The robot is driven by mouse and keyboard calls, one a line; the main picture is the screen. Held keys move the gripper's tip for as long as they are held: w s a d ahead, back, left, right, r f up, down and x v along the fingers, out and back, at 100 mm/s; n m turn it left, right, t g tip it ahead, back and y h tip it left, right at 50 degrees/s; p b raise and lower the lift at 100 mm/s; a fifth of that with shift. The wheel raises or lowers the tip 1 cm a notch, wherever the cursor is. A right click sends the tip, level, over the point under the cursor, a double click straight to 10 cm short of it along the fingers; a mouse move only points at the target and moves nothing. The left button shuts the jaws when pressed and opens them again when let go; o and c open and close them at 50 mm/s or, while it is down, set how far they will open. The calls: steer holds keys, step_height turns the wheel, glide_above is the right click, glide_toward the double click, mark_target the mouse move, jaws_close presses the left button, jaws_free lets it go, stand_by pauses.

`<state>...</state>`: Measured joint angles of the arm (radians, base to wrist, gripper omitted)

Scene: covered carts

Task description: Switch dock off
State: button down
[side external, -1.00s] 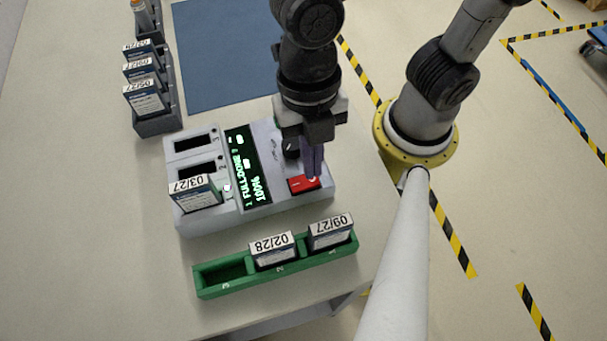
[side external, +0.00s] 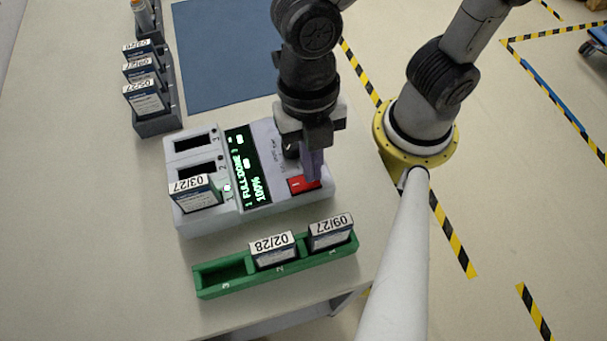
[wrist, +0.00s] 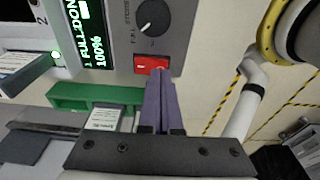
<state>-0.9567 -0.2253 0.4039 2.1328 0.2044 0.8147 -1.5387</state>
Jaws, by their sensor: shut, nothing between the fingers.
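The white dock (side external: 215,213) stands on the table with a green-lit display (side external: 247,170) reading FULL/DONE and 100%. Its red switch (side external: 304,185) is at the right front corner; it also shows in the wrist view (wrist: 152,65). A battery labelled 03/27 (side external: 195,193) sits in slot 1, and slots 2 and 3 are empty. My gripper (side external: 314,180) is shut and empty, pointing down with its purple fingertips at the red switch; they also show in the wrist view (wrist: 161,75). The fingertips appear to touch or nearly touch the switch's edge. A black knob (wrist: 153,17) is beside the switch.
A green tray (side external: 222,287) in front of the dock holds batteries labelled 02/28 (side external: 273,250) and 09/27 (side external: 330,232); its left compartment is empty. A grey rack (side external: 157,122) with several batteries stands at the back left. A blue mat (side external: 220,60) lies behind the dock.

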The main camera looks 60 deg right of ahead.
steer(key=shift+f, duration=0.3)
steer(key=shift+r, duration=3.5)
steer(key=shift+w+d, duration=0.2)
steer(key=shift+w, duration=0.05)
steer(key=w+d+r+m+t+y, duration=0.1)
steer(key=w+d+r+m+t, duration=0.15)
steer(key=w+d, duration=0.25)
steer(key=s+d+r+m+t+h, duration=0.1)
steer(key=d+m+t, duration=0.3)
steer(key=d+m, duration=1.3)
steer(key=shift+s+d+r+m+h, duration=0.2)
steer(key=shift+d+r+m+h, duration=0.3)
steer(key=shift+m, duration=3.25)
